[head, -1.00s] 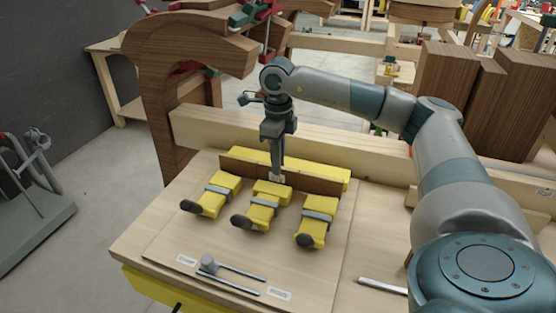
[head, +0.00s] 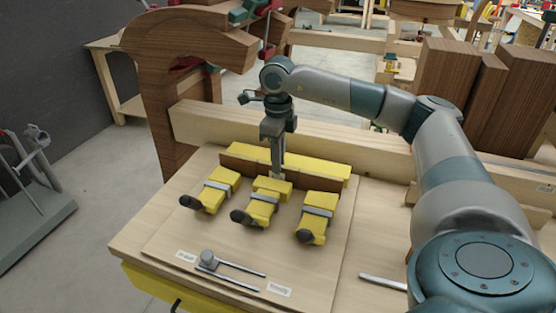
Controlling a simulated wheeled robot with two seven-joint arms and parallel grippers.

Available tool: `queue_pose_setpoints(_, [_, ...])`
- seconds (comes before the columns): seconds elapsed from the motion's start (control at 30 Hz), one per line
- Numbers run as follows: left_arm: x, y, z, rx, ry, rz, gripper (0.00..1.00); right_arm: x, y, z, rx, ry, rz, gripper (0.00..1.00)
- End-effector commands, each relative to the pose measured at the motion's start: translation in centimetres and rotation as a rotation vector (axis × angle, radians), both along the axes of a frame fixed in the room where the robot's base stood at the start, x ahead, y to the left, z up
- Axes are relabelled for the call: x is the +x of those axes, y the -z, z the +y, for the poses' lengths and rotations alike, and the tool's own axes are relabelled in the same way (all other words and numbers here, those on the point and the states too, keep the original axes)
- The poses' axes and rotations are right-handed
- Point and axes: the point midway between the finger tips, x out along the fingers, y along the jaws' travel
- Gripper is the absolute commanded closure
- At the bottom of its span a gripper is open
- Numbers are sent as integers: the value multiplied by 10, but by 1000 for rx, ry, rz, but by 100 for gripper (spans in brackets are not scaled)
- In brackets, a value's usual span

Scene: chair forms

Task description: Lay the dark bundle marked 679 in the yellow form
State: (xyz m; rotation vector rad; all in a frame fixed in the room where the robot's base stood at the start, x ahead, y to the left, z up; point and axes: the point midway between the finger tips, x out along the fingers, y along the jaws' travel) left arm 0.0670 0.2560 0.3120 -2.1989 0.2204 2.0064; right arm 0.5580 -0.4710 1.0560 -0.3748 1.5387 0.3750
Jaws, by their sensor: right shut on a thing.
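The yellow form (head: 325,169) is a long bar at the back of a pale wooden board. The dark bundle (head: 236,164) is a long brown strip just in front of the bar, running along it. I cannot read a number on it. Several yellow clamp blocks (head: 218,188) with grey bands and dark knobs stand in front of the bundle and partly hide it. My right gripper (head: 277,174) points straight down and is shut on the bundle near its middle. The fingertips are partly hidden behind the middle block (head: 263,203). I do not see my left gripper.
A grey clamp-like tool (head: 208,260) and white labels (head: 279,290) lie at the board's front. A grey bar (head: 383,282) lies to the right. A tall brown curved form (head: 165,110) stands at the back left, and a pale beam (head: 205,122) runs behind the yellow form.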

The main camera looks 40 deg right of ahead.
Motion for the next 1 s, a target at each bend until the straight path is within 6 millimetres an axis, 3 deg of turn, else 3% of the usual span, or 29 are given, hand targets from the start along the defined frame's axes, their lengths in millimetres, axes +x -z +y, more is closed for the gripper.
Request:
queue_pose_setpoints(0.13, [0, 2, 0, 0, 0, 0, 100, 0, 2, 0, 0, 0, -1, 100])
queue_pose_setpoints(0.17, [0, 2, 0, 0, 0, 0, 100, 0, 2, 0, 0, 0, -1, 83])
queue_pose_setpoints(0.23, [0, 1, 0, 0, 0, 0, 100, 0, 1, 0, 0, 0, -1, 67])
queue_pose_setpoints(0.67, [0, 3, 0, 0, 0, 0, 100, 0, -1, 0, 0, 0, -1, 66])
queue_pose_setpoints(0.87, [0, 8, 0, 0, 0, 0, 100, 1, -17, 0, 0, 0, -3, 66])
queue_pose_setpoints(1.0, [0, 14, 0, 0, 0, -1, 100, 2, -39, 1, 1, 0, -5, 66])
